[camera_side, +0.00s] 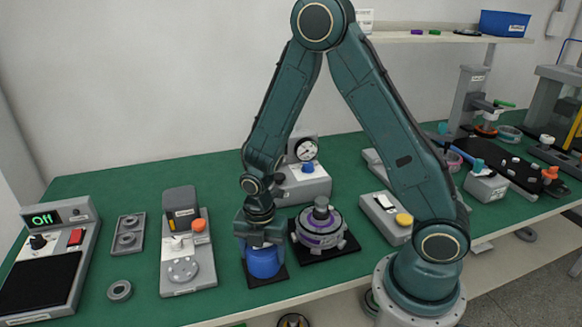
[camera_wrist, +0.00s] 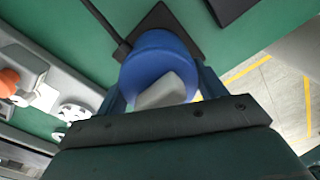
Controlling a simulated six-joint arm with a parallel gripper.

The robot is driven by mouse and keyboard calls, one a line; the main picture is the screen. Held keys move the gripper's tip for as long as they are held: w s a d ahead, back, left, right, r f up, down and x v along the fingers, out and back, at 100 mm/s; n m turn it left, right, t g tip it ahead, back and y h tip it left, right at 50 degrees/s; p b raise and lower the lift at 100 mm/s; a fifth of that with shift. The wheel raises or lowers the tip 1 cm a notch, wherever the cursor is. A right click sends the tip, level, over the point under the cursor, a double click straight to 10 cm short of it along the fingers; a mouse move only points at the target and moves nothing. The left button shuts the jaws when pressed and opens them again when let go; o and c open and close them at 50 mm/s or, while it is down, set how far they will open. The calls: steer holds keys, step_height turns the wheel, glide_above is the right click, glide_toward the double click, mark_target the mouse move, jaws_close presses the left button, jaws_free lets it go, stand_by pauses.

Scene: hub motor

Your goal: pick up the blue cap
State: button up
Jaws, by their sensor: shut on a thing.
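The blue cap (camera_side: 263,262) is a wide round blue piece at the front middle of the bench in the side view. It sits over a dark square base plate (camera_side: 280,273); I cannot tell whether it touches the plate. My gripper (camera_side: 261,240) points down and is shut on the cap. In the wrist view the blue cap (camera_wrist: 157,58) fills the space between my fingers (camera_wrist: 160,90), with a pale grey block-shaped part (camera_wrist: 165,92) on its near side. The dark plate (camera_wrist: 185,30) shows behind it.
Right of the cap stands a grey and purple hub motor (camera_side: 320,229) on a dark plate. Left is a grey device with an orange knob (camera_side: 198,226). A gauge unit (camera_side: 304,180) stands behind. The bench's front edge is close.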

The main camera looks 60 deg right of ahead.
steer(key=shift+r, duration=0.2)
step_height(320, 180, up, 20)
steer(key=shift+f, duration=0.15)
stand_by(0.7)
steer(key=shift+d, duration=0.1)
stand_by(0.5)
steer(key=s+d+f+m, duration=0.1)
steer(key=s+d+m, duration=0.1)
steer(key=d, duration=0.3)
steer(key=s+d+f+m, duration=0.1)
steer(key=s+d+m, duration=0.1)
steer(key=d, duration=0.3)
steer(key=s+d+f+m, duration=0.1)
steer(key=s+d+m, duration=0.1)
steer(key=d, duration=0.4)
steer(key=shift+s+f, duration=0.4)
steer(key=shift+s, duration=0.4)
steer(key=shift+f, duration=0.1)
steer(key=shift+f, duration=1.25)
